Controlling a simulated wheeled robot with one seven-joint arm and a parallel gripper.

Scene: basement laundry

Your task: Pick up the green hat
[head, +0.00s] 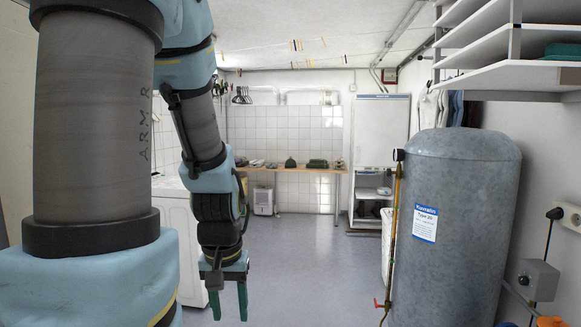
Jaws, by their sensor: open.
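A small dark green item (291,163) with a raised top, possibly the green hat, sits on the wooden table (303,171) against the far wall. A flatter, wider green item (317,163) lies just right of it. Both are too small to tell for sure which is a hat. My gripper (229,308) hangs pointing down in the near left-centre. Its two green fingers are apart with nothing between them. It is far in front of the table and lower in the picture.
Several other small items lie along the table. A large grey tank (457,215) stands at the near right, below white shelves (515,76). A white appliance (180,232) is on the left behind my arm. A white cabinet (378,135) stands at the back right. The middle floor (312,255) is clear.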

